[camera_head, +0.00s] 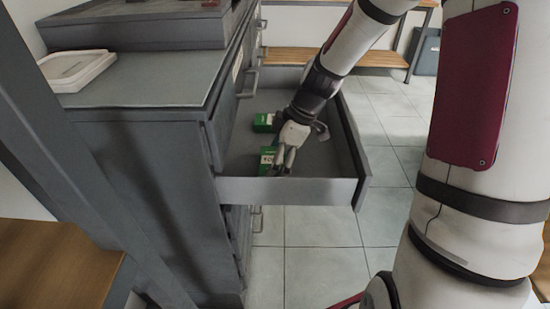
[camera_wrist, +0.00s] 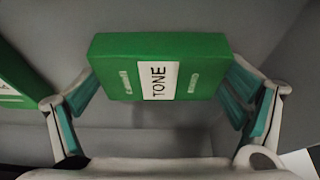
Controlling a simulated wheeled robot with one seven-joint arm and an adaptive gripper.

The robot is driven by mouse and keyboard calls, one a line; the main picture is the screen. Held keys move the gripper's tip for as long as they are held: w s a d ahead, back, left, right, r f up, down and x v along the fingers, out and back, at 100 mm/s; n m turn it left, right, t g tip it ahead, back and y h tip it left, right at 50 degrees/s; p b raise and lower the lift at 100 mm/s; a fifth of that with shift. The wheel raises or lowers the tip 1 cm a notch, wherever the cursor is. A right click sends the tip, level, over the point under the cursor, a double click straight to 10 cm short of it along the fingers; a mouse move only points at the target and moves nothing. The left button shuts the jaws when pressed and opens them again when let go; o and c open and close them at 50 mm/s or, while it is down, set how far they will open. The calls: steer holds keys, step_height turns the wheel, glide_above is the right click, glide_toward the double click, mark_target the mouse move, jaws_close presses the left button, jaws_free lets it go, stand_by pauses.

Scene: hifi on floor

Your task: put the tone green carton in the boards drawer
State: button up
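The tone carton (camera_wrist: 195,68) is a green box with a white label reading TONE. In the wrist view it sits between the two teal-padded fingers of my gripper (camera_wrist: 162,88). The fingertips are close to its two ends, and I cannot tell whether they press on it. In the head view the carton (camera_head: 267,160) is inside the open boards drawer (camera_head: 290,191), close to the drawer's front panel. My gripper (camera_head: 285,163) reaches down into the drawer beside it. I cannot tell whether the carton rests on the drawer floor.
Another green carton (camera_head: 263,122) lies farther back in the drawer; part of it shows at the wrist view's left edge (camera_wrist: 22,90). The grey cabinet (camera_head: 150,170) stands left, with a white tray (camera_head: 76,69) on top. Tiled floor (camera_head: 315,245) is clear before the drawer.

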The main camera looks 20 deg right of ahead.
steer(key=shift+o, duration=0.8)
steer(key=shift+r, duration=0.25)
steer(key=p+v, duration=0.3)
steer(key=v, duration=0.9)
steer(key=s+a+r+m+h, duration=0.1)
steer(key=s+r+m, duration=0.2)
steer(key=s, duration=0.7)
steer(key=s+a+r+m+h, duration=0.1)
steer(key=s+r+m, duration=0.1)
steer(key=s+m, duration=0.4)
steer(key=s+a+r+m+g+h, duration=0.1)
steer(key=s+a+r+m+h, duration=0.1)
steer(key=s, duration=1.2)
steer(key=r+m, duration=0.1)
steer(key=m, duration=0.1)
steer(key=shift+s+r+m, duration=0.3)
steer(key=shift+s+r, duration=0.05)
